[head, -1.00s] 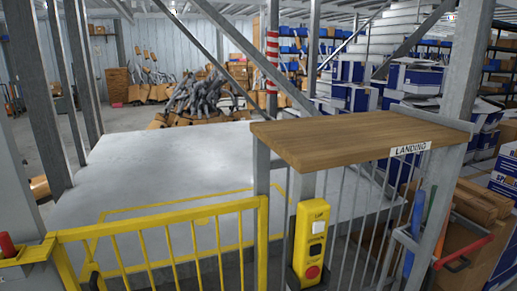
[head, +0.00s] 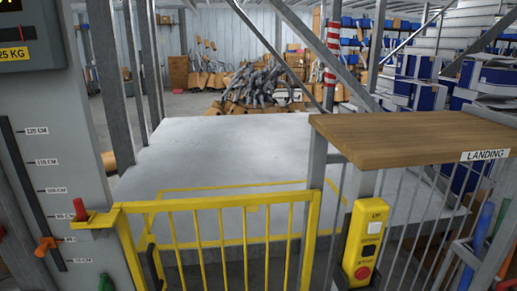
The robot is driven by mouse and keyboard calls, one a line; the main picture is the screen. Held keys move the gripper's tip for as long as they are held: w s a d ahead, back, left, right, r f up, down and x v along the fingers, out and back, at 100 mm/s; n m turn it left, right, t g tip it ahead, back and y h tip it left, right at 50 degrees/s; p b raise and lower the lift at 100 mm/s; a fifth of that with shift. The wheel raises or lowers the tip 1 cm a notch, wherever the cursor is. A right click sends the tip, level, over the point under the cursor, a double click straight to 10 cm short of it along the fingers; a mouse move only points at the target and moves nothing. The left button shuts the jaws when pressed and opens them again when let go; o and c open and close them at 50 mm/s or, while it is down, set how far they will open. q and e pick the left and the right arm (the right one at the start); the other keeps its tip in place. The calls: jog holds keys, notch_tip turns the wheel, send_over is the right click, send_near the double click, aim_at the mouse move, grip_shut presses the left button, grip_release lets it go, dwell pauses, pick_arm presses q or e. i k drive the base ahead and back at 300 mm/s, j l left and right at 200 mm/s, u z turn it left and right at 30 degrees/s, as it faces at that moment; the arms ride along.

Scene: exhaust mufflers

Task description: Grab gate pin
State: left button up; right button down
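A red-topped pin (head: 80,210) stands upright on a yellow bracket at the left end of the yellow gate (head: 225,202), and I take it to be the gate pin. The bracket sits against a grey post. The gate runs across the front of the grey platform and looks shut, with a dark handle (head: 152,268) low on its left side. Neither of my grippers shows in the head view.
The grey post (head: 55,130) carries a height scale with an orange marker (head: 46,246). A wooden landing shelf (head: 410,137) and a yellow button box (head: 365,243) stand right of the gate. The grey platform (head: 230,150) behind it is bare.

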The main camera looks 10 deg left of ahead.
aim_at(80, 208)
jog(key=u, duration=1.6)
